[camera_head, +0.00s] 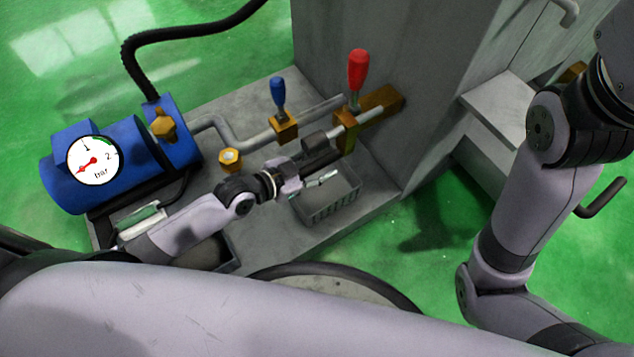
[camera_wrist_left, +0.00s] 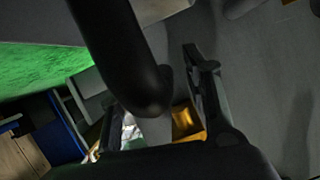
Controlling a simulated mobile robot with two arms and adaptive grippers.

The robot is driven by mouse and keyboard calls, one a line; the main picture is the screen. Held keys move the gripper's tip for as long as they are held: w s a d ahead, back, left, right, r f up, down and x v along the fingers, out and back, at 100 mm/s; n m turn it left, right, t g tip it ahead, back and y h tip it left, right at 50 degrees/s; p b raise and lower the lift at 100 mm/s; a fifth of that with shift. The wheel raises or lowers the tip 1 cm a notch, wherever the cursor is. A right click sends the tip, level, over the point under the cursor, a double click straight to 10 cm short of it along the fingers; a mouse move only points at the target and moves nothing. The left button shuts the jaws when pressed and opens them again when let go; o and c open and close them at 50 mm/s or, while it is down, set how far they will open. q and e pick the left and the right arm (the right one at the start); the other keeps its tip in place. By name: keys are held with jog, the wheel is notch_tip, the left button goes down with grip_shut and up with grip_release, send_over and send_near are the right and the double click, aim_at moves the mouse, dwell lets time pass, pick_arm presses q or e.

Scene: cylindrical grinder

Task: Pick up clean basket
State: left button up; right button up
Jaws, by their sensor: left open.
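A grey basket (camera_head: 345,207) with slotted sides sits on the grey plinth below the red-handled valve. My left gripper (camera_head: 322,157) is over the back left part of the basket and hides some of its rim. A small pale piece shows at the basket's top, and I cannot tell what it is. In the left wrist view the dark fingers (camera_wrist_left: 172,75) stand apart, with grey surface between and beyond them. I cannot make out the basket in that view. I cannot tell whether the gripper touches the basket. My right arm shows at the right, but its gripper is outside the picture.
A red-handled valve (camera_head: 358,70) and a blue-handled valve (camera_head: 279,92) stand on pipes close behind the left gripper. A blue pump (camera_head: 65,180) with a gauge (camera_head: 95,160) is at the left. A grey machine wall (camera_head: 400,70) rises behind. Green floor (camera_head: 440,250) is clear at right.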

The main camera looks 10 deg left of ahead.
pick_arm(q)
grip_shut()
dwell(0.5)
dwell(0.4)
